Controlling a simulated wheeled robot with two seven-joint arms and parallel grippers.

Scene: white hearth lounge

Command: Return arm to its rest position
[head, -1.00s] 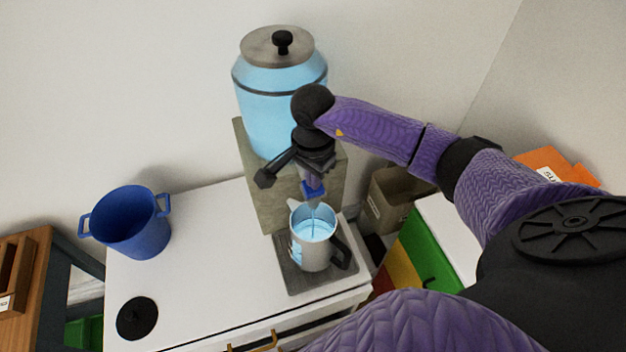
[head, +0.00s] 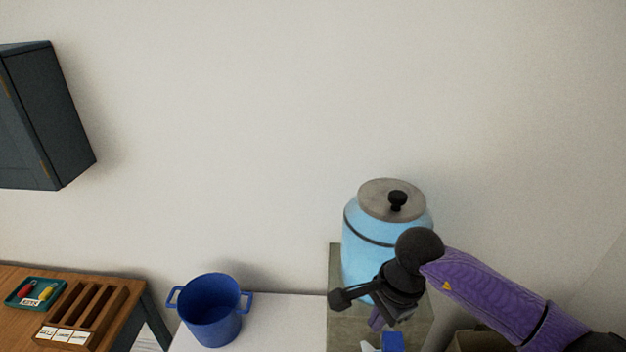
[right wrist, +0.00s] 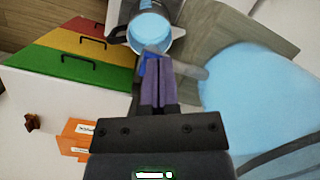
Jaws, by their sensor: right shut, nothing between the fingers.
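My right gripper (head: 378,322) is in front of the blue water dispenser (head: 368,252), near the bottom of the head view. In the right wrist view its two purple fingers (right wrist: 158,84) lie together with nothing between them. Their tips are close to the dispenser's blue tap (right wrist: 151,56); I cannot tell if they touch. Beyond them is the metal pitcher (right wrist: 152,30) with light blue water in it. In the head view most of the pitcher is below the frame. My left gripper is in neither view.
A blue pot (head: 211,312) stands on the white counter (head: 285,320) left of the dispenser. A wooden table with a slotted rack (head: 85,315) is further left, below a dark wall cabinet (head: 40,120). A red, yellow and green drawer unit (right wrist: 80,55) and orange box (right wrist: 78,135) are nearby.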

